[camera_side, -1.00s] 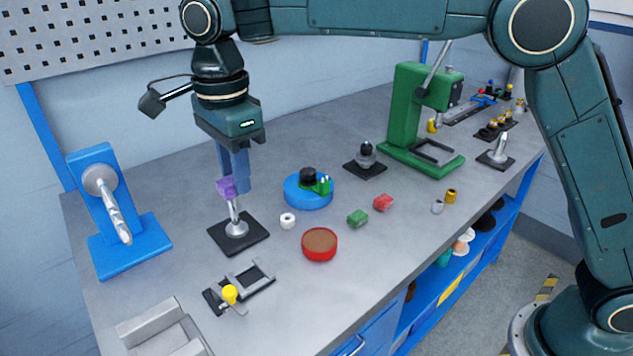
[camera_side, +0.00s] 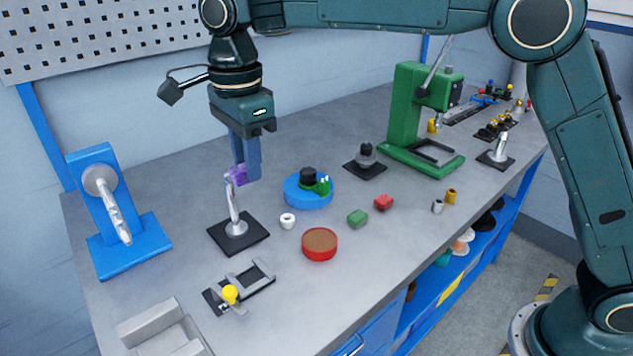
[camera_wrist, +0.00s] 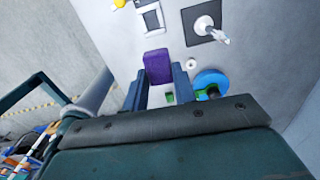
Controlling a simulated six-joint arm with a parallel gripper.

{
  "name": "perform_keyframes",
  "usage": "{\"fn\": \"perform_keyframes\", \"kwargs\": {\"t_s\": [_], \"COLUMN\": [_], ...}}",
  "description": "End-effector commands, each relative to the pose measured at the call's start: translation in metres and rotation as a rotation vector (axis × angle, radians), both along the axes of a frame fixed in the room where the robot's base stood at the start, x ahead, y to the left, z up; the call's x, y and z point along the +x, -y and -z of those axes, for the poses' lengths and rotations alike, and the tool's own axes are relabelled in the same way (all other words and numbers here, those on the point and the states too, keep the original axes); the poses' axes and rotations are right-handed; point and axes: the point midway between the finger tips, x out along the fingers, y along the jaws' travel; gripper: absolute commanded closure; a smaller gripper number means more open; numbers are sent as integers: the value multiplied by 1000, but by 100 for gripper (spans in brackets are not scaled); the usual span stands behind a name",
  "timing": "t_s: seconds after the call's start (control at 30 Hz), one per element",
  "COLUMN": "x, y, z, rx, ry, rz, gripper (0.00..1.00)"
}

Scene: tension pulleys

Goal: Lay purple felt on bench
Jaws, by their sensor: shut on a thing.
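My gripper (camera_side: 246,168) is shut on the purple felt (camera_side: 236,176), which sticks out from between the blue fingers. The felt is held above the bench (camera_side: 300,145), just above and behind the top of a silver post on a black base (camera_side: 238,232) in the side view; whether they touch is unclear. In the wrist view the felt (camera_wrist: 157,66) is a purple block between the fingertips (camera_wrist: 157,84), and the post (camera_wrist: 205,24) stands apart, to its right. Part of the felt is hidden by the fingers.
Around the gripper stand a blue stand (camera_side: 118,210), a white ring (camera_side: 287,220), a blue round holder (camera_side: 308,190), a red round tin (camera_side: 319,244) and a yellow-knobbed clamp (camera_side: 240,288). A green press (camera_side: 415,120) stands farther right. Bare bench lies behind the blue holder.

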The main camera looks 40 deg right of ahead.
Motion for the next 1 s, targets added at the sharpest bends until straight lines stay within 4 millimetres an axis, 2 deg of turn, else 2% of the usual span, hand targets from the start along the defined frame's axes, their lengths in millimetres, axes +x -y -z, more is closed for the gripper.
{"fn": "perform_keyframes", "kwargs": {"t_s": [0.27, 0.5, 0.77, 1.0], "x": [25, 37, 36, 21], "y": [78, 159, 245, 322], "z": [0, 1, 2, 3], "rx": [0, 0, 0, 0], "ry": [0, 0, 0, -1], "rz": [133, 266, 411, 543], "gripper": [94, 94, 94, 94]}}
